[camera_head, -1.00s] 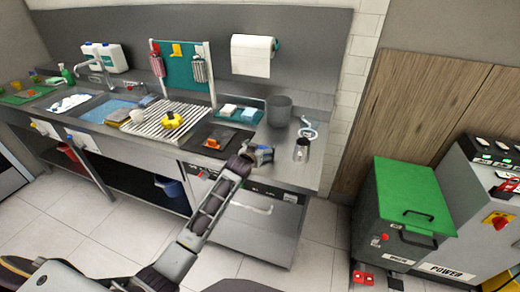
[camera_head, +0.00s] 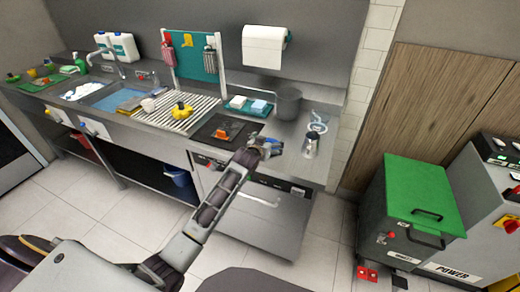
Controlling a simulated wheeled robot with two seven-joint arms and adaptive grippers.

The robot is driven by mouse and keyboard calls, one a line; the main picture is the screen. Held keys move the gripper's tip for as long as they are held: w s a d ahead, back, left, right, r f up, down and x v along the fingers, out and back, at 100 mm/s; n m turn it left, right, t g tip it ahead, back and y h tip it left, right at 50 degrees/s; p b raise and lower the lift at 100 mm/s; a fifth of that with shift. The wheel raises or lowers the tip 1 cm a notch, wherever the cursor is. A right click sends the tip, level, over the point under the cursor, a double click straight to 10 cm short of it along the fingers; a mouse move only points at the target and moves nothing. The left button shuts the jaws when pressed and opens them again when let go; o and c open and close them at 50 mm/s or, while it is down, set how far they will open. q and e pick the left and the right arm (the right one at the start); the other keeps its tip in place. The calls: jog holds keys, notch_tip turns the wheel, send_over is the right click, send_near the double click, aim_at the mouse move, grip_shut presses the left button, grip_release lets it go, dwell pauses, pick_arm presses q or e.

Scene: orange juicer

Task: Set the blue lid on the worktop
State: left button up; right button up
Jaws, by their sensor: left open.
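My left arm reaches up from the bottom, and its gripper (camera_head: 270,149) is open at the front right of the steel worktop (camera_head: 283,130). A small patch of blue, which may be the blue lid (camera_head: 262,140), shows right at the fingers. It is small and partly covered by them, so I cannot tell whether it rests on the worktop or touches the fingers. A silver cup (camera_head: 310,146) stands just right of the gripper. My right gripper is not in view.
A dark tray with an orange thing (camera_head: 222,134) lies left of the gripper. A grey pot (camera_head: 288,103) and a teal tray with sponges (camera_head: 238,109) stand behind. A yellow and black object (camera_head: 181,111) sits on the drainer. A green-topped bin (camera_head: 420,190) stands at the right.

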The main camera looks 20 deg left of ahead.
pick_arm(q)
jog(key=shift+v, duration=5.5)
